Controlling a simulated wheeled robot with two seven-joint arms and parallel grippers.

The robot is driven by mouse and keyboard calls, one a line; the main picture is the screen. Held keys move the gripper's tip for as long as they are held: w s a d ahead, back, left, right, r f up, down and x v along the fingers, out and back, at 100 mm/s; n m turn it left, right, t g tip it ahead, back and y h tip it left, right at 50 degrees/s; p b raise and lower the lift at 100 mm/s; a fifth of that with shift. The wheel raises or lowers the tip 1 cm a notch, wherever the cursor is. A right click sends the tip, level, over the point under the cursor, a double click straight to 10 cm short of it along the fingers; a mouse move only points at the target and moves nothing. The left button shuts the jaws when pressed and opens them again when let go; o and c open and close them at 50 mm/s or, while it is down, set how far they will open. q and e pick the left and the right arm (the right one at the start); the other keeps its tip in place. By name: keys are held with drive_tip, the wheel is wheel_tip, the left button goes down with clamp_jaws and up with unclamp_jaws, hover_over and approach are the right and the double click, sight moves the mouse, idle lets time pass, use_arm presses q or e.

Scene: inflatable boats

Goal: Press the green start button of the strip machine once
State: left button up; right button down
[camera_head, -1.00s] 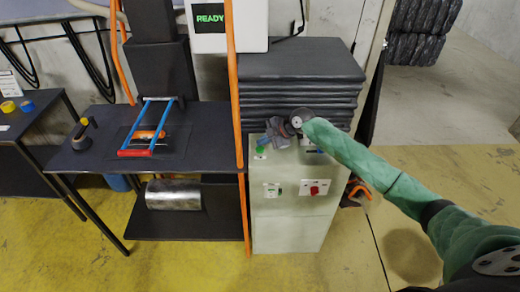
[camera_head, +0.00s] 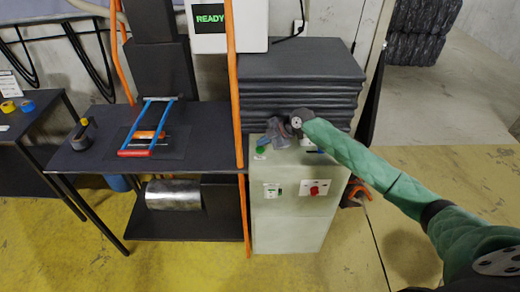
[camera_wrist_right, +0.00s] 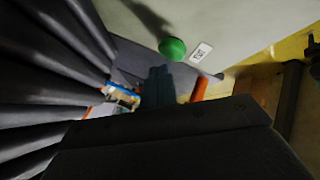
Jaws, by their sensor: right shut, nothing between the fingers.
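The strip machine is a pale green cabinet (camera_head: 292,225) with the green start button (camera_head: 261,149) on its top, near the left front corner. The button also shows as a round green dome in the right wrist view (camera_wrist_right: 172,49), beside a small white label (camera_wrist_right: 201,52). My right gripper (camera_head: 270,136) is shut and empty, just behind and above the button in the head view. In the wrist view its dark fingers (camera_wrist_right: 159,86) appear close to the button, with a gap in the picture; contact cannot be made out. My left gripper is out of view.
A stack of dark sheets (camera_head: 300,75) stands directly behind the cabinet top. An orange post (camera_head: 238,110) rises at its left. A red knob (camera_head: 314,190) is on the front panel. A screen (camera_head: 210,13) reads READY. A dark table (camera_head: 90,158) stands left.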

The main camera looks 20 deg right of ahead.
sight(263, 149)
idle(0.7)
drive_tip(key=shift+f+b, duration=0.4)
drive_tip(key=shift+b, duration=0.05)
drive_tip(key=shift+f+b, duration=0.35)
drive_tip(key=shift+f, duration=0.05)
idle(0.6)
drive_tip(key=shift+r, duration=0.1)
idle(0.3)
drive_tip(key=shift+r, duration=0.75)
drive_tip(key=shift+r+p, duration=0.1)
drive_tip(key=shift+p, duration=0.25)
drive_tip(key=shift+r+p, duration=0.95)
drive_tip(key=shift+r, duration=1.45)
